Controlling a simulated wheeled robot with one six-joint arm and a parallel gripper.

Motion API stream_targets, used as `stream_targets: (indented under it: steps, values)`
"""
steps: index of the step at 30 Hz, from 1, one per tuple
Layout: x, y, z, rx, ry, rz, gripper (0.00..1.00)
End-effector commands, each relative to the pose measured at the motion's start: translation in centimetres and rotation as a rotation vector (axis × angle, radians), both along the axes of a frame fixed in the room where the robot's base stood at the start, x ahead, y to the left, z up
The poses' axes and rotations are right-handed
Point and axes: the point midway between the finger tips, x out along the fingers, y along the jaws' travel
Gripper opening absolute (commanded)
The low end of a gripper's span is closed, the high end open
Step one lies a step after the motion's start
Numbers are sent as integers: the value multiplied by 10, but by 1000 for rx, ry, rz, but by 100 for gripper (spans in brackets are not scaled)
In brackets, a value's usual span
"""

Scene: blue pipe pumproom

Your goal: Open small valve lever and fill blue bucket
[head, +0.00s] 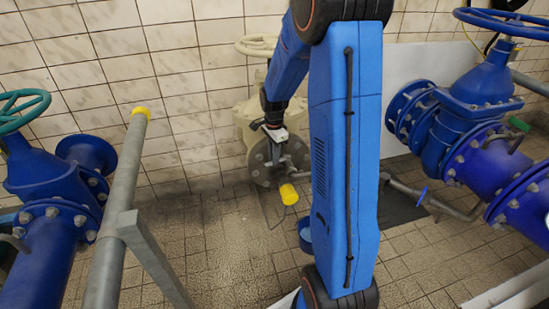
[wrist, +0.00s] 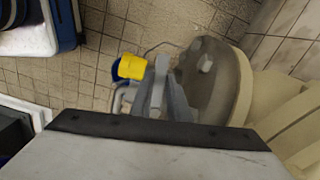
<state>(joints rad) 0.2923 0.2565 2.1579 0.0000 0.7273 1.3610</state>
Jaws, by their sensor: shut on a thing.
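My gripper (head: 284,172) reaches down in front of the large cream valve's flange, left of my arm in the head view. A yellow cylinder (head: 288,194) is at its fingertips; in the wrist view the yellow cylinder (wrist: 131,67) sits at the finger ends, and the gripper appears shut on it. A thin wire loops beside it; where it joins is unclear. A blue bucket (head: 304,236) is low behind my arm, mostly hidden. A small blue valve lever (head: 422,195) is on a thin grey pipe (head: 450,210) at the right, apart from my gripper.
A cream valve (head: 258,110) stands against the tiled wall behind my gripper. Large blue pipes and valves stand at the left (head: 50,215) and right (head: 470,100). A grey rail (head: 120,195) with a yellow cap rises at the left. Tiled floor (head: 215,240) is clear between.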

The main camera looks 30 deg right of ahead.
Motion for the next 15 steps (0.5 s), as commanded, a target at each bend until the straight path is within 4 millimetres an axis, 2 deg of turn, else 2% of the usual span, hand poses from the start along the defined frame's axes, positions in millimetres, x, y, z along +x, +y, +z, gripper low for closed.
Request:
stream_targets:
  steps: [8, 15]
  values:
    - [12, -2, 0, 0, 0, -190, 0]
    - [15, -3, 0, 0, -1, -233, 0]
